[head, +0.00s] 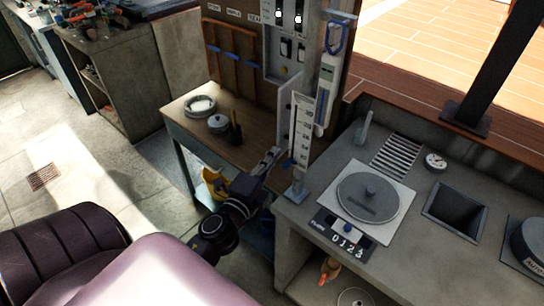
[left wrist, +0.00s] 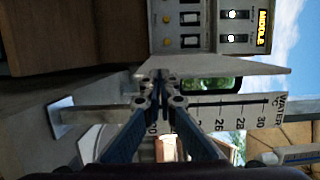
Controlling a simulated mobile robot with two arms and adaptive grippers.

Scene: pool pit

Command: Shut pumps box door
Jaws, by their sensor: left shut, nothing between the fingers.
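The pumps box (head: 286,45) is a light grey panel with switches and lit indicators, on the wall at top centre. It also shows at the top of the left wrist view (left wrist: 210,38). Its door (head: 290,106) appears open, a pale plate standing out from the box; in the left wrist view the door (left wrist: 235,66) shows nearly edge-on. My left gripper (head: 277,155) is shut and empty, below the door and left of the white water gauge. In the left wrist view its fingertips (left wrist: 161,78) lie close to the door; I cannot tell whether they touch it. My right gripper is out of view.
The upright water gauge (head: 300,135) stands close right of my gripper. A wooden table (head: 180,115) with a ring and a pot is to the left. The grey counter (head: 300,215) at right holds a round lid and a gauge.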

